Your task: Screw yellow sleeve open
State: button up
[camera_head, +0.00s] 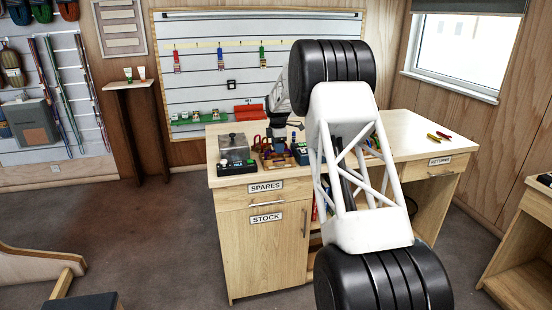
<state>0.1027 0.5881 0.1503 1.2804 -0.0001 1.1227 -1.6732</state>
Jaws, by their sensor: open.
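My gripper (278,133) is small and dark in the head view, at the end of my white arm, low over the rear left part of the wooden workbench (400,125). Its fingers are too small to make out clearly, and I see nothing held in them. Small coloured pieces of gear (262,144) stand close under and beside it on the bench. I cannot pick out the yellow sleeve among them. A small yellow item (433,137) lies at the bench's right side, but I cannot tell what it is. My arm hides the middle of the bench.
A grey device with a clear cover (234,148) stands at the bench's left end. A slatted wall board (225,65) behind holds red, blue and green gear. A red item (444,134) lies at the right. The right part of the benchtop is mostly clear.

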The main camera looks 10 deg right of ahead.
jog(key=shift+s, duration=0.7)
dwell(0.5)
jog(key=shift+f, duration=1.1)
jog(key=shift+w, duration=0.75)
jog(key=shift+r, duration=0.15)
jog(key=shift+r, duration=4.9)
